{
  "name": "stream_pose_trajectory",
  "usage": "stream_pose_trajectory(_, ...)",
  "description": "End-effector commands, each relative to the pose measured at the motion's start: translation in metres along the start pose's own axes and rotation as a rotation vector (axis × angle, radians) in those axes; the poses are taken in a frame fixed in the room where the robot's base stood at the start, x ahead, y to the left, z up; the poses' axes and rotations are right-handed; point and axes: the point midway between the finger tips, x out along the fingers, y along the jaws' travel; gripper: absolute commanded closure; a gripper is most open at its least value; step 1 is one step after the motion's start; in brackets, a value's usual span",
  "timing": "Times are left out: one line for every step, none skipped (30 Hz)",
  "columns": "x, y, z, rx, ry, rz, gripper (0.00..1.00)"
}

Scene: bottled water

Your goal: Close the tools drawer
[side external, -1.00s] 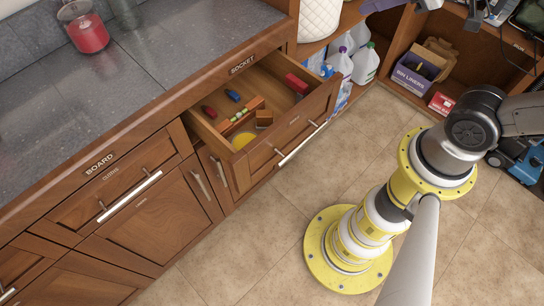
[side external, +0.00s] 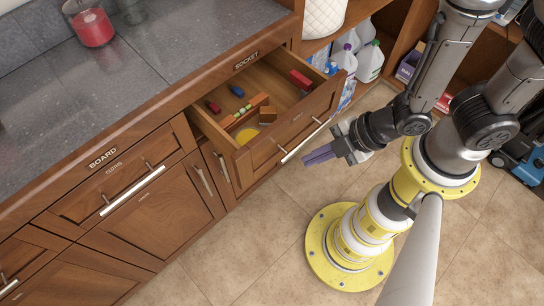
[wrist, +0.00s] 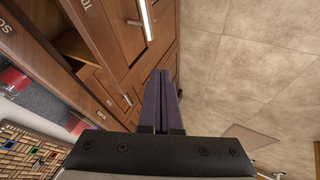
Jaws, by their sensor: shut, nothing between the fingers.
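The open drawer (side external: 262,153) sticks out of the wooden counter under the label SOCKET in the side view. It holds several small red, blue and brown items and a yellow round thing. Its front has a long metal handle (side external: 305,141). In the wrist view the drawer front (wrist: 110,30) shows at upper left with part of a label reading "TO". My gripper (side external: 306,158), with purple fingers, is shut and empty. It is in front of the drawer, near the handle, and appears apart from it. The shut fingers also show in the wrist view (wrist: 161,78).
A shut drawer (side external: 125,190) with a metal handle is at left. The counter top (side external: 190,55) holds a red jar (side external: 92,26). Shelves with bottles (side external: 369,62) stand at the upper right. The tiled floor (side external: 250,250) in front is clear around my yellow base.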

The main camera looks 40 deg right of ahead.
Motion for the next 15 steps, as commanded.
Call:
stream_pose_trajectory(0.002, 0.0, 0.0, 0.0, 0.0, 0.0, 1.0)
stream_pose_trajectory(0.004, 0.0, 0.0, 0.001, 0.0, 0.001, 1.0)
stream_pose_trajectory(0.006, 0.001, 0.0, 0.001, -0.001, 0.0, 1.0)
stream_pose_trajectory(0.009, 0.0, 0.0, 0.002, -0.002, 0.0, 1.0)
stream_pose_trajectory(0.011, 0.0, 0.0, 0.002, -0.003, 0.0, 1.0)
stream_pose_trajectory(0.015, 0.0, 0.0, 0.002, -0.003, 0.0, 1.0)
stream_pose_trajectory(0.018, 0.0, 0.0, 0.002, -0.002, -0.001, 1.0)
stream_pose_trajectory(0.021, 0.0, 0.0, 0.002, -0.003, -0.001, 1.0)
stream_pose_trajectory(0.025, 0.0, 0.0, 0.003, -0.002, -0.001, 1.0)
stream_pose_trajectory(0.03, 0.0, 0.0, 0.003, -0.002, -0.001, 1.0)
stream_pose_trajectory(0.034, 0.0, 0.0, 0.003, -0.002, 0.0, 1.0)
stream_pose_trajectory(0.04, 0.001, 0.0, 0.004, -0.002, 0.001, 1.0)
stream_pose_trajectory(0.044, 0.001, 0.001, 0.004, -0.003, 0.0, 1.0)
stream_pose_trajectory(0.049, 0.001, 0.001, 0.004, -0.002, 0.0, 1.0)
stream_pose_trajectory(0.055, 0.0, 0.001, 0.003, -0.002, 0.0, 1.0)
